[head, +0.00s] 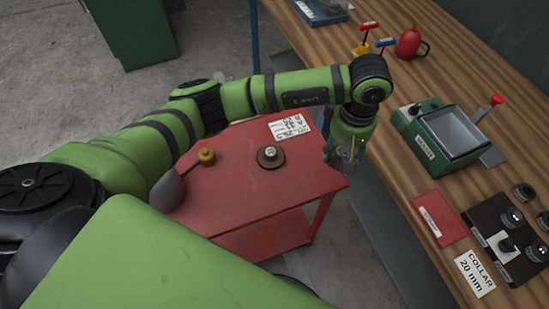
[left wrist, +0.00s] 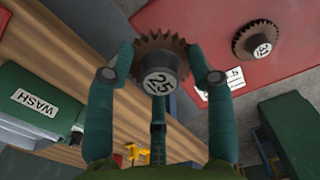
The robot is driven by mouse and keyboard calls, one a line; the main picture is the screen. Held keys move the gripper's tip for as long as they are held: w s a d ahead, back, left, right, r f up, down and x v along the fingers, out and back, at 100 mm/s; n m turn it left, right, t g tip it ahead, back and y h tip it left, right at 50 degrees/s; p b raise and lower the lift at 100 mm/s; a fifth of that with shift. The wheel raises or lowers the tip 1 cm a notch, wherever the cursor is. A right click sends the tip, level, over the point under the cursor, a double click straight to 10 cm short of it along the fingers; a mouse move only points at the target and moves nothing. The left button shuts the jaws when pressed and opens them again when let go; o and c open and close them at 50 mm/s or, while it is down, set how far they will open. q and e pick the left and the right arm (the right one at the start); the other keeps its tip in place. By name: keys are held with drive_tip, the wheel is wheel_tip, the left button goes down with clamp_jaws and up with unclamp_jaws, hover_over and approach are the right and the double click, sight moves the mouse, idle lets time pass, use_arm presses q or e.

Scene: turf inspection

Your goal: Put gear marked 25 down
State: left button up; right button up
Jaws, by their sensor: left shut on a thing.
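The gear marked 25 (left wrist: 160,52) is a brown toothed gear with a pale hub face, held between the two fingers of my left gripper (left wrist: 160,75) in the left wrist view. In the head view my left gripper (head: 345,153) hangs near the right edge of the red cart (head: 235,190), beside the wooden bench. The held gear cannot be made out clearly there. Another brown gear, marked 31 (left wrist: 257,42), lies on the red top; it also shows in the head view (head: 270,158). My right gripper is not in view.
A paper sheet (head: 290,126) and a grey object with a brass knob (head: 170,189) are on the cart. The cart's front is clear.

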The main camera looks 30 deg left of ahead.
use_arm(q)
drive_tip(key=s+a+f, duration=0.1)
drive_tip(key=a+f, duration=0.2)
drive_tip(key=a, duration=0.2)
hover_over(289, 172)
drive_tip(key=d, duration=0.1)
wheel_tip(289, 172, down, 3)
drive_tip(key=shift+f+p, duration=0.15)
drive_tip(key=shift+p, duration=0.3)
drive_tip(key=shift+s+a+f, duration=0.1)
drive_tip(key=shift+a+f, duration=0.2)
drive_tip(key=shift+a, duration=0.15)
wheel_tip(289, 172, down, 4)
drive_tip(key=shift+f+b, duration=0.1)
drive_tip(key=shift+b, duration=1.05)
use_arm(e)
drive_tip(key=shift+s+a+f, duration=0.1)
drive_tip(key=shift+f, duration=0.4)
use_arm(q)
drive_tip(key=shift+f, duration=0.15)
drive_tip(key=o, duration=1.2)
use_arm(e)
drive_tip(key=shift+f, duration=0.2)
